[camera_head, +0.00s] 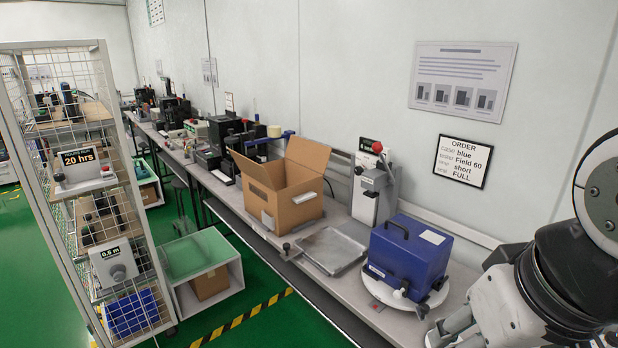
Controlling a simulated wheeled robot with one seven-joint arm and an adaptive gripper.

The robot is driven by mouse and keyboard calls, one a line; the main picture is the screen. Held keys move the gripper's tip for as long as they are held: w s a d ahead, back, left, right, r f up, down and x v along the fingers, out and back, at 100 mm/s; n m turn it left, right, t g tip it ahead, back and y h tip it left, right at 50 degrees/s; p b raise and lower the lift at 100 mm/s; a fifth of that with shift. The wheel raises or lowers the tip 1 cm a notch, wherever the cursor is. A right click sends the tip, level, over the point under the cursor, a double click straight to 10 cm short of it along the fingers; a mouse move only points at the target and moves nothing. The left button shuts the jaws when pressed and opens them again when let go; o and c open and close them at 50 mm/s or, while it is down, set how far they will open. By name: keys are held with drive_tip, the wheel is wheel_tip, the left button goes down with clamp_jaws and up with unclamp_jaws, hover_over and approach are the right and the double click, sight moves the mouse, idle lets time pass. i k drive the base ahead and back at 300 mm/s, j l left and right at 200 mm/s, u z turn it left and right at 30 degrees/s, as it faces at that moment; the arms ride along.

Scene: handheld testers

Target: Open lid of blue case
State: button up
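The blue case (408,258) stands on a white round plate (440,294) on the bench at the right. Its lid looks shut, with a dark handle and a white label on top. A pale latch-like part (400,292) shows low on its near side. My gripper (447,330) is at the lower right, in front of the case and to its right, apart from it in the picture. It is partly cut off by the frame edge, and its opening is unclear.
A metal tray (330,250) lies left of the case. An open cardboard box (285,190) stands further left. A grey device with a red-knobbed lever (372,192) stands behind the case. An order sign (463,161) reading "case blue" hangs on the wall.

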sight(404, 246)
drive_tip(key=z, duration=0.45)
drive_tip(key=i+j+z, duration=0.15)
drive_tip(key=z, duration=0.25)
drive_tip(key=j+z, duration=0.35)
drive_tip(key=i+j+z, duration=0.1)
drive_tip(key=j+z, duration=0.15)
drive_tip(key=z, duration=0.15)
drive_tip(key=j+z, duration=0.5)
drive_tip(key=j, duration=0.65)
drive_tip(key=k+j+z, duration=0.1)
drive_tip(key=j, duration=0.65)
drive_tip(key=k+j+z, duration=0.15)
drive_tip(key=j, duration=0.6)
drive_tip(key=i, duration=0.05)
